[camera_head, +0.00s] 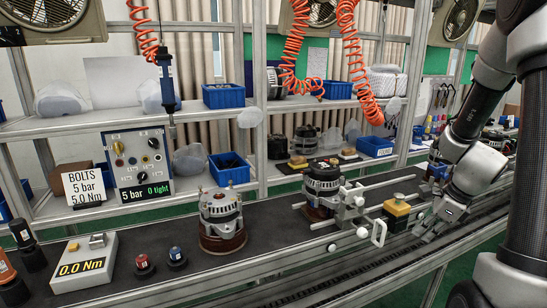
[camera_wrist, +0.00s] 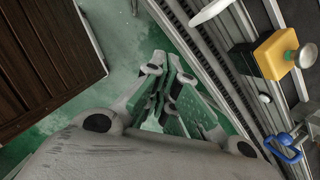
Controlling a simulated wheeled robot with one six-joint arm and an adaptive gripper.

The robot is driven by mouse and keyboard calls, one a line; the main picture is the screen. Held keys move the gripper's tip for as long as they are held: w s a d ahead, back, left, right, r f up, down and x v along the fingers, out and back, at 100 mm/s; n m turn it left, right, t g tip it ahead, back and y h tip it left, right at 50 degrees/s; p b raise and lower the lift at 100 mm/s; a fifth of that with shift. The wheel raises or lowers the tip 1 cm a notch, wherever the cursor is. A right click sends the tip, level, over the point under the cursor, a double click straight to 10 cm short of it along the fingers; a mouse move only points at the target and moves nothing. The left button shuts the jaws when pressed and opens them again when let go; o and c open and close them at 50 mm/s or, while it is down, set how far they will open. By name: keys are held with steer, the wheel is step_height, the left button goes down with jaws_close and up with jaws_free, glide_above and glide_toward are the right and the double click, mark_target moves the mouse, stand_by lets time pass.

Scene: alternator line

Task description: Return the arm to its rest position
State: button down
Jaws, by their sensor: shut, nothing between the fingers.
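My gripper (camera_head: 428,228) hangs at the right of the head view, over the front rail of the line and pointing down. In the wrist view my gripper (camera_wrist: 165,85) has its fingers together over the green floor, with nothing between them. My arm comes in from the right edge of the head view. A yellow-topped block (camera_head: 397,207) is just left of the gripper, apart from it. It also shows in the wrist view (camera_wrist: 274,55), with a round knob.
Alternators stand on the dark bench, one (camera_head: 221,215) at the middle and one (camera_head: 322,185) in a clamping fixture (camera_head: 349,210). A control box (camera_head: 138,163), a torque display (camera_head: 84,262) and blue bins (camera_head: 229,168) are further left. A brown slatted surface (camera_wrist: 40,60) is in the wrist view.

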steer(key=s+a+r+n+h, duration=0.1)
steer(key=s+a+r+n, duration=0.3)
steer(key=s+r+n, duration=0.5)
steer(key=s+a+r+n+t+h, duration=0.1)
steer(key=s+a+r+n, duration=0.3)
steer(key=n, duration=1.2)
steer(key=s+r, duration=0.4)
steer(key=r, duration=0.3)
steer(key=shift+s+a+r+t+h, duration=0.2)
steer(key=shift+s+a+t+h, duration=0.1)
steer(key=shift+s+h, duration=0.1)
